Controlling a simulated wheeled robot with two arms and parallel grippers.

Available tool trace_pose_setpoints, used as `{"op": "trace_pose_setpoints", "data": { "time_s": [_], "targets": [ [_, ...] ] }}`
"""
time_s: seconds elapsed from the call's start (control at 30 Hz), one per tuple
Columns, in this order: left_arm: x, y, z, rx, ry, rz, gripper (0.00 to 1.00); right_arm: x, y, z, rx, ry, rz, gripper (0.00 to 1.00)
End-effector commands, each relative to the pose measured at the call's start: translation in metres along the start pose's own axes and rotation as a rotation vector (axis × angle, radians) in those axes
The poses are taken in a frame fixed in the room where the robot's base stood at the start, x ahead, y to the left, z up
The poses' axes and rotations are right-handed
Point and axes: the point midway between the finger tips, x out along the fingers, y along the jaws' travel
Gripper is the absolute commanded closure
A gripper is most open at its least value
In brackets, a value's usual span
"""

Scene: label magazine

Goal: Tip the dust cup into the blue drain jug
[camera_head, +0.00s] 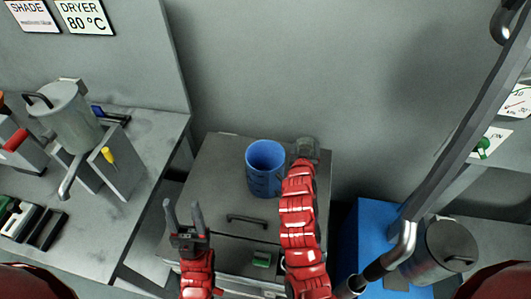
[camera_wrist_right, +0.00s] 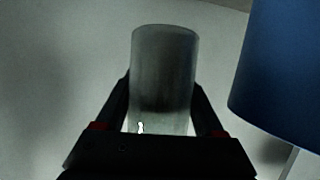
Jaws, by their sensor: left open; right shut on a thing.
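The blue drain jug (camera_head: 265,170) stands on the grey cabinet top in the head view, its open mouth facing up. In the right wrist view the jug (camera_wrist_right: 285,75) is at the right edge, apart from the cup. My right gripper (camera_wrist_right: 162,105) is shut on the dust cup (camera_wrist_right: 163,75), a smoky see-through cylinder between its fingers. I cannot tell how far the cup is tilted. My left gripper (camera_head: 184,214) is open and empty at the cabinet's front left.
A grey workbench (camera_head: 150,150) on the left holds a metal hopper (camera_head: 70,118) with a spout. A blue box (camera_head: 372,235) and a lidded grey canister (camera_head: 440,250) stand at the right. A slanted grey beam (camera_head: 465,105) crosses the right side. The cabinet top left of the jug is clear.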

Motion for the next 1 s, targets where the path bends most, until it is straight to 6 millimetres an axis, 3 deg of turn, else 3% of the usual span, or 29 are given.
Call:
{"op": "trace_pose_setpoints", "data": {
  "time_s": [0.5,1.0],
  "targets": [
    [0.017,-0.001,-0.003,0.0,0.0,0.0,0.5,-0.02,-0.013,-0.041,-0.233,0.069,0.093,0.89],
    [0.02,-0.001,-0.003,0.0,0.0,0.0,0.5,-0.029,-0.03,-0.051,-0.457,0.13,0.185,0.89]
  ]
}}
